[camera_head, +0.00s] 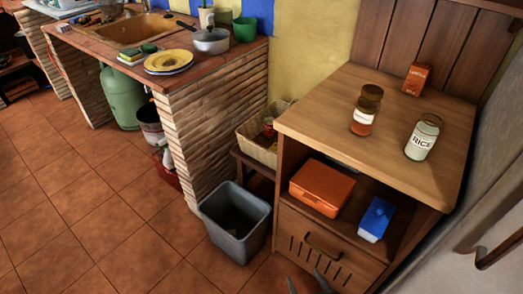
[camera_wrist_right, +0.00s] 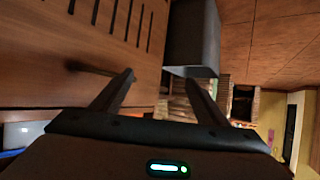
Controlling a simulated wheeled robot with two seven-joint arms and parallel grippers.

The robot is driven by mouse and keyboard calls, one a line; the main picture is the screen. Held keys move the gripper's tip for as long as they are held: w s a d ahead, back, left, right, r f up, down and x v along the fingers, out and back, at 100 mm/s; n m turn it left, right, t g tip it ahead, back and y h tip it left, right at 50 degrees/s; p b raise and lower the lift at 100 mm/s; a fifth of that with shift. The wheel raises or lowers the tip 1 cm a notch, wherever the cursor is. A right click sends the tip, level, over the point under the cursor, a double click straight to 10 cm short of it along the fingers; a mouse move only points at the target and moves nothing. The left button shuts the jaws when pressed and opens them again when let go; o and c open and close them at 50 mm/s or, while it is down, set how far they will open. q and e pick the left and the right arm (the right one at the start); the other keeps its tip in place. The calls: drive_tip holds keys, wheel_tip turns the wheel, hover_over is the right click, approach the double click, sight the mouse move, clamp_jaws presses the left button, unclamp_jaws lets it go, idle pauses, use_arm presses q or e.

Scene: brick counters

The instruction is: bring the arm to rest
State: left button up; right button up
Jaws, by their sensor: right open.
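My right gripper (camera_head: 307,280) shows at the bottom edge of the head view, in front of the wooden cabinet (camera_head: 352,87). In the right wrist view its two fingers (camera_wrist_right: 160,82) are spread apart with nothing between them. The cabinet's drawer front with its dark slots and handle fills the upper left of that view. The gripper appears apart from the drawer handle (camera_head: 322,246). Most of my right arm is outside the head view. My left gripper is not in view.
A grey bin (camera_head: 238,222) stands beside the cabinet. An orange box (camera_head: 321,186) and a blue box (camera_head: 376,219) sit on the open shelf. Two jars, one labelled rice (camera_head: 422,137), and a small orange packet (camera_head: 415,79) stand on top. Tiled floor at left is clear.

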use_arm(q)
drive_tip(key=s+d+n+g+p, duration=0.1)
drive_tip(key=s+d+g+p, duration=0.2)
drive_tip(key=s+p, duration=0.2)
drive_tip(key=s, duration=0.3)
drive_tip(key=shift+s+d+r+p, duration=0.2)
drive_tip(key=shift+p, duration=0.15)
use_arm(e)
drive_tip(key=s+d+f+g+h, duration=0.1)
drive_tip(key=s+d+f+g, duration=0.1)
drive_tip(key=s+f, duration=0.3)
drive_tip(key=s+d+f+g, duration=0.3)
drive_tip(key=s+f+g, duration=0.1)
drive_tip(key=s, duration=0.8)
drive_tip(key=shift+f+m+h, duration=0.3)
drive_tip(key=shift+f+h, duration=0.1)
drive_tip(key=shift+f, duration=0.05)
drive_tip(key=shift+a, duration=0.1)
